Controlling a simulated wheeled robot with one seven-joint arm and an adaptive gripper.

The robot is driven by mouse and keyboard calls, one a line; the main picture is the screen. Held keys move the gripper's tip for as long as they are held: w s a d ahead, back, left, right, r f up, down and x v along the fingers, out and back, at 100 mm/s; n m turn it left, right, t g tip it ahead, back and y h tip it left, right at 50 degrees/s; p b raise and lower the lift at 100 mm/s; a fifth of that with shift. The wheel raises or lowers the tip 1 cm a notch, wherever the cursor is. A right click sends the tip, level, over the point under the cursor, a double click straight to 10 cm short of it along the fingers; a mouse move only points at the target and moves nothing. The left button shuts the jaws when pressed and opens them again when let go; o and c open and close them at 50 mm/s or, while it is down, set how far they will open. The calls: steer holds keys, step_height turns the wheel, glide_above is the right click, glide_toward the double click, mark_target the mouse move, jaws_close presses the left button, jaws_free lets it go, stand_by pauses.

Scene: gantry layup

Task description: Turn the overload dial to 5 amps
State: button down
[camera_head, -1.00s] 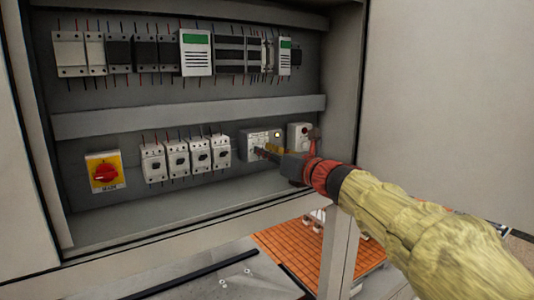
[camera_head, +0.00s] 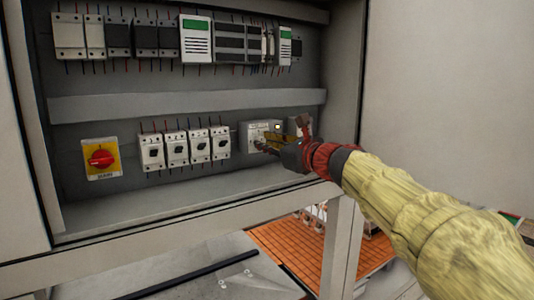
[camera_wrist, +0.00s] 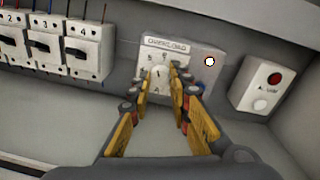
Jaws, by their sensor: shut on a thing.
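The overload dial (camera_wrist: 161,76) sits on a light grey unit (camera_head: 251,127) at the lower right of the open cabinet. It has a pale scale plate (camera_wrist: 165,43) above it, with marks around the knob too small to read surely. In the wrist view, my gripper (camera_wrist: 160,72) has its yellow-sided fingers on either side of the knob, shut on it. In the head view, my gripper (camera_head: 265,146) reaches the unit from the right and hides part of the dial. The dial's setting cannot be read.
Numbered breakers (camera_head: 177,148) stand in a row to the left, with the red and yellow main switch (camera_head: 101,158) farther left. An alarm box (camera_wrist: 262,86) with a red lamp is close on the right. A cabinet ledge (camera_head: 190,190) runs below.

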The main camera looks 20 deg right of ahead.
steer(key=shift+n+b, duration=1.3)
steer(key=shift+n, duration=0.4)
steer(key=c, duration=1.7)
jaws_free()
steer(key=shift+o, duration=0.3)
steer(key=shift+s, duration=0.1)
steer(key=v, duration=1.2)
steer(key=shift+a, duration=0.15)
steer(key=shift+r, duration=0.15)
